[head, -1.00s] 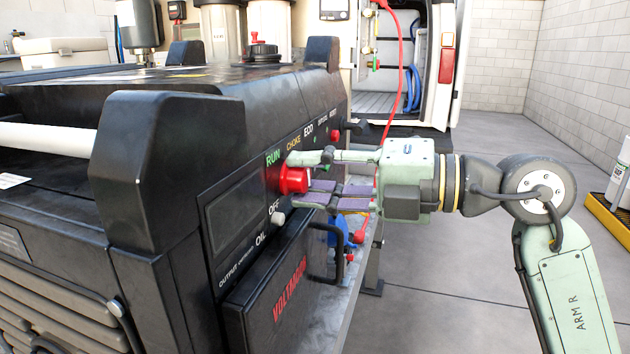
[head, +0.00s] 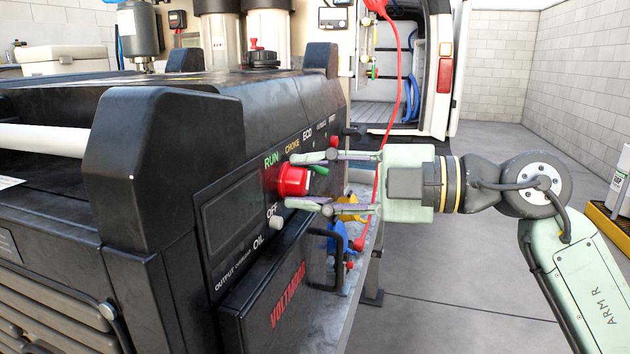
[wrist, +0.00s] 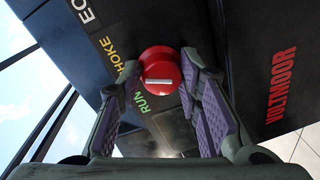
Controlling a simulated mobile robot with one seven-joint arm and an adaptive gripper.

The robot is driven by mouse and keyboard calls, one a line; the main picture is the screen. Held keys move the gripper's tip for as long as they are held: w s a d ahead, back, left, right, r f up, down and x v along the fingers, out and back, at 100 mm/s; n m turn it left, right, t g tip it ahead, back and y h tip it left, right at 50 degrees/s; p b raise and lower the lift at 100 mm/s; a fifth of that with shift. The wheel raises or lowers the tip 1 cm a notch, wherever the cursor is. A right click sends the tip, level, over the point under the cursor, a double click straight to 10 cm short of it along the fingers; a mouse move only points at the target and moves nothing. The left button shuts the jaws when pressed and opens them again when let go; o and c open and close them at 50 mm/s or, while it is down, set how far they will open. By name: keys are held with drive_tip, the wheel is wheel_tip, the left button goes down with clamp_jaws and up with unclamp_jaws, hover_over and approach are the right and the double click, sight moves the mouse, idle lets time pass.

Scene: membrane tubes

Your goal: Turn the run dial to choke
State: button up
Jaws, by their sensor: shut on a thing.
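The red run dial (head: 291,181) sticks out from the black generator's front panel, by the green RUN label (head: 271,160). The yellow CHOKE label (head: 292,146) is farther along the panel. My gripper (head: 302,182) has one finger above the dial and one below it, shut on its sides. In the wrist view the dial (wrist: 160,72) sits between my fingertips (wrist: 158,66). A pale bar crosses its face sideways in that view. RUN is at its lower left and CHOKE at its upper left. I cannot tell which label the bar marks.
A black VOLTMOOR box (head: 270,290) with a handle juts out below the panel. An OFF button (head: 276,222) is below the dial. A red cable (head: 385,130) hangs behind my gripper. Blue and yellow fittings sit under the fingers.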

drive_tip(key=shift+s+a+f, duration=0.1)
drive_tip(key=shift+a, duration=0.1)
drive_tip(key=o, duration=1.1)
drive_tip(key=shift+a, duration=0.1)
drive_tip(key=v, duration=1.2)
